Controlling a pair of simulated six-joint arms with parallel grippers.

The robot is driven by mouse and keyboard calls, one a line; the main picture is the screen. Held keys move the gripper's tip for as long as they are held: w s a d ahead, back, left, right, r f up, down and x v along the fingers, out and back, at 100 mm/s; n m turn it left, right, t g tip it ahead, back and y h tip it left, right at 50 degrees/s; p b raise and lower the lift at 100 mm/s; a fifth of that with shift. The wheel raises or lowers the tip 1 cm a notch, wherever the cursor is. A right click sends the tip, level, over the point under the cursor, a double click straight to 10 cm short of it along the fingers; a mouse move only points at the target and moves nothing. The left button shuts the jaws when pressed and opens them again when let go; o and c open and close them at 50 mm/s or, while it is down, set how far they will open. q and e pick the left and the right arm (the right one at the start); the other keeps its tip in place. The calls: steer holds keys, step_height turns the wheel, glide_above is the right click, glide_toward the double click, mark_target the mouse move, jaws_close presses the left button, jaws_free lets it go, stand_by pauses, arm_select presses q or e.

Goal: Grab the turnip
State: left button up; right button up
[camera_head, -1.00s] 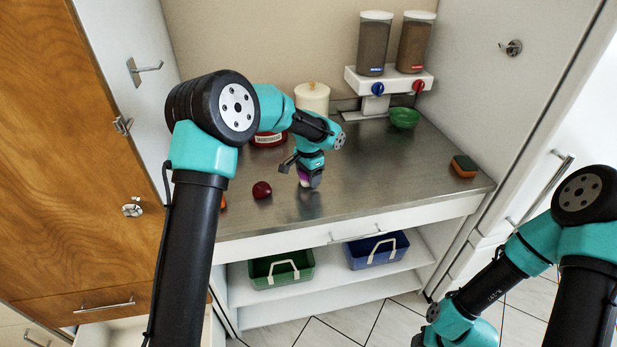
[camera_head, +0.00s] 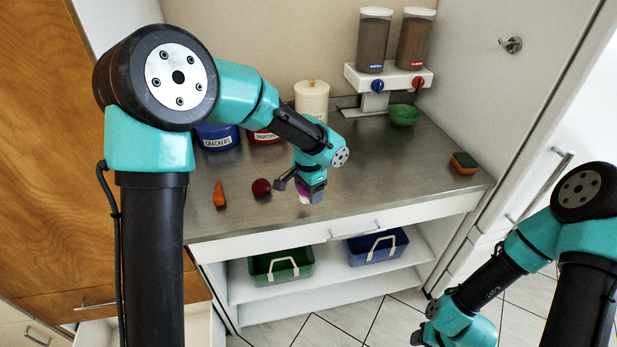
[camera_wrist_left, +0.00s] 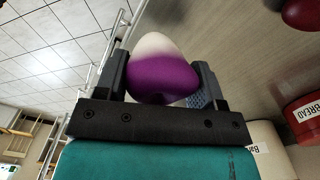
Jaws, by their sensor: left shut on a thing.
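The turnip is purple with a white end and sits between the fingers of my left gripper. In the left wrist view the turnip (camera_wrist_left: 163,75) is large and clear, with a finger on each side. My left gripper (camera_head: 303,192) is shut on the turnip, over the front part of the steel counter. In the head view only a small piece of the turnip (camera_head: 303,197) shows; the gripper hides the rest. My right arm is at the lower right of the head view, but its fingers cannot be made out.
On the counter (camera_head: 380,160) a carrot (camera_head: 219,195) and a dark red round vegetable (camera_head: 261,187) lie left of the gripper. Canisters and a two-jar dispenser (camera_head: 390,78) stand behind. A green bowl (camera_head: 404,114) and sponge (camera_head: 463,163) are at right. Green (camera_head: 268,278) and blue bins sit below.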

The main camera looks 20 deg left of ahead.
arm_select(q)
steer(key=shift+s+d+r, duration=0.1)
steer(key=shift+s+d, duration=0.2)
steer(key=shift+s, duration=0.6)
steer(key=shift+s+d+r, duration=0.1)
steer(key=shift+s+d, duration=0.15)
steer(key=shift+s, duration=0.65)
